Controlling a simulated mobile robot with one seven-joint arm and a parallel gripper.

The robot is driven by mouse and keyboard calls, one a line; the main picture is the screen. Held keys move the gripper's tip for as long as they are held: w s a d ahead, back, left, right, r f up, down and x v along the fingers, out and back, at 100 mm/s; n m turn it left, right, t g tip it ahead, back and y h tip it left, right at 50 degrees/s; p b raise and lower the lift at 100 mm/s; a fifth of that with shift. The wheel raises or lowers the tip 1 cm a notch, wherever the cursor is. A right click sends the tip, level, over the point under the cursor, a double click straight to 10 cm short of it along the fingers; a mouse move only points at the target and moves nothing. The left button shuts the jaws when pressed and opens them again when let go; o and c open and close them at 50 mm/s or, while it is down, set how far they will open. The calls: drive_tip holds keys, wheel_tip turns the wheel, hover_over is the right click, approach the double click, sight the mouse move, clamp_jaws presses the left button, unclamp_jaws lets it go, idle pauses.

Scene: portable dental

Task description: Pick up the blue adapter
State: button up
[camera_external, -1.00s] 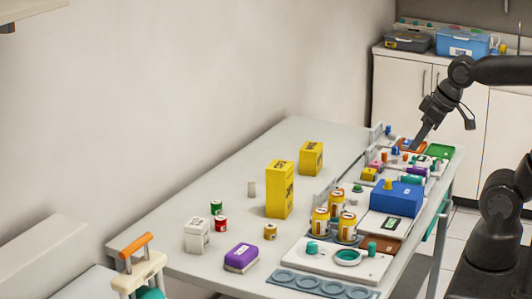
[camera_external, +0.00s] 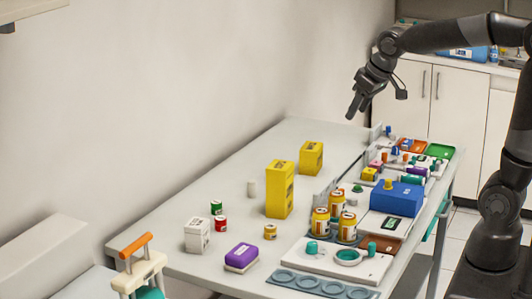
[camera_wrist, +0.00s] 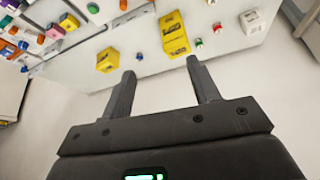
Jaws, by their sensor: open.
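Small blue pieces stand among the coloured parts at the far right end of the table; one small upright blue piece (camera_external: 388,130) is near the back rail. I cannot tell for sure which piece is the blue adapter. In the wrist view a small blue piece (camera_wrist: 24,69) shows at the far left edge. My gripper (camera_external: 354,112) hangs in the air above the far end of the table, left of these parts and apart from them. In the wrist view my gripper (camera_wrist: 160,70) has its fingers spread with nothing between them.
Two yellow boxes (camera_external: 279,190) (camera_external: 311,158) stand on the table. A large blue box (camera_external: 398,200) with a yellow piece on top, orange-and-white jars (camera_external: 321,221) and a green tray (camera_external: 440,151) crowd the right side. The far left table surface is fairly clear.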

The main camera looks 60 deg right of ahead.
drive_tip(key=w+d+f, duration=0.3)
drive_tip(key=w+d, duration=0.2)
drive_tip(key=w, duration=0.7)
drive_tip(key=w+d+f+m, duration=0.1)
drive_tip(key=w+d+f, duration=0.3)
drive_tip(key=w+f, duration=0.2)
drive_tip(key=w+d+f+m, duration=0.1)
drive_tip(key=w+d+f, duration=0.4)
drive_tip(key=w+f, duration=0.2)
drive_tip(key=w+d+f+g, duration=0.1)
drive_tip(key=w+d+f, duration=0.4)
drive_tip(key=f, duration=0.5)
drive_tip(key=shift+w+d+f+m+h, duration=0.1)
drive_tip(key=shift+w+m+h, duration=0.1)
drive_tip(key=shift+w, duration=0.25)
drive_tip(key=shift+w+d+f+m+h, duration=0.1)
drive_tip(key=shift+w+m+h, duration=0.1)
drive_tip(key=shift+w, duration=0.2)
drive_tip(key=shift+x, duration=3.1)
drive_tip(key=shift+w, duration=0.1)
drive_tip(key=c, duration=1.1)
